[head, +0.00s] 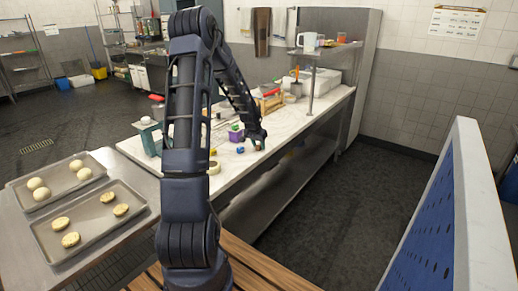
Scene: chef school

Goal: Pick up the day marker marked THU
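My gripper (258,143) hangs low over the white counter (305,113), near its front edge. It is small and dark here, and I cannot tell whether its fingers are open or shut. Left of it are a purple block (236,138) with a bit of green on top and a small blue piece (240,150). No lettering is readable on these, so I cannot tell which thing, if any, is the THU day marker. My arm hides part of the counter.
A pale yellow ring (213,168) lies nearer on the counter. A wooden crate (268,103), a grey container (296,89) and a white box (317,78) stand farther back. Trays with dough (88,218) are at left. A blue perforated panel (425,235) stands at right. Dark floor (335,195) is clear between.

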